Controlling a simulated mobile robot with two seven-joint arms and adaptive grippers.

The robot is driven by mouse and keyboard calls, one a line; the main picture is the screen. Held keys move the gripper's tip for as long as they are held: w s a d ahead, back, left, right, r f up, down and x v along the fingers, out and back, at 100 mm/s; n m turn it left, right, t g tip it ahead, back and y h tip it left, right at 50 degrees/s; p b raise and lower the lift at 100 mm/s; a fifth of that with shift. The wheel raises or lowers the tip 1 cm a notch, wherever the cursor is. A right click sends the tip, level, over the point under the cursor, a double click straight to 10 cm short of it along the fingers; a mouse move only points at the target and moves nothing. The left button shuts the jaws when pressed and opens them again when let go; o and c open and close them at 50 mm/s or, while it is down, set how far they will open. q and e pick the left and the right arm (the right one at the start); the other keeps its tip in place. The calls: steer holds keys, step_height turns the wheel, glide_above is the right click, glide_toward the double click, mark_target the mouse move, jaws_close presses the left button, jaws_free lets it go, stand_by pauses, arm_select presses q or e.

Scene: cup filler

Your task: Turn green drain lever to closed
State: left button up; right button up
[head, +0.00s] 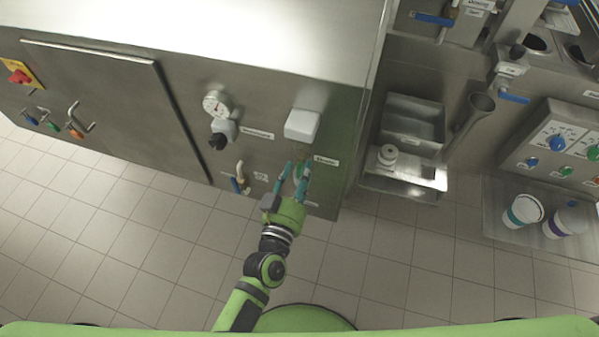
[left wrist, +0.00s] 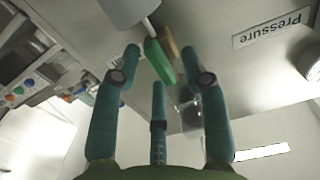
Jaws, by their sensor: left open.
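The green drain lever (left wrist: 159,62) shows in the left wrist view, on a pale pipe below a light box. It lies between the upper ends of my left gripper's fingers (left wrist: 163,62), with visible gaps to them. In the head view my left gripper (head: 297,170) is at the lower right of the steel cabinet front, under a white box (head: 302,125). Its fingers are apart, and they largely hide the green lever there. Whether any finger touches the lever cannot be told. My right gripper is not in view.
A blue-handled valve (head: 235,185) sits left of my gripper, and a pressure gauge (head: 217,104) is above it. The cabinet (head: 345,150) ends just right of my gripper. Tiled floor (head: 160,235) below is open.

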arm_select(q)
jaws_close()
steer(key=shift+n, duration=0.3)
steer(key=n+p, duration=0.1)
steer(key=n, duration=0.2)
steer(key=shift+w+r+n, duration=0.1)
steer(key=shift+n, duration=0.2)
steer(key=n, duration=0.4)
steer(key=shift+a, duration=0.15)
steer(key=n, duration=0.5)
steer(key=shift+w+a, duration=0.1)
steer(key=shift+a, duration=0.05)
steer(key=n, duration=0.4)
steer(key=shift+a+n+b, duration=0.1)
steer(key=shift+n+b, duration=0.2)
steer(key=shift+b, duration=0.1)
jaws_free()
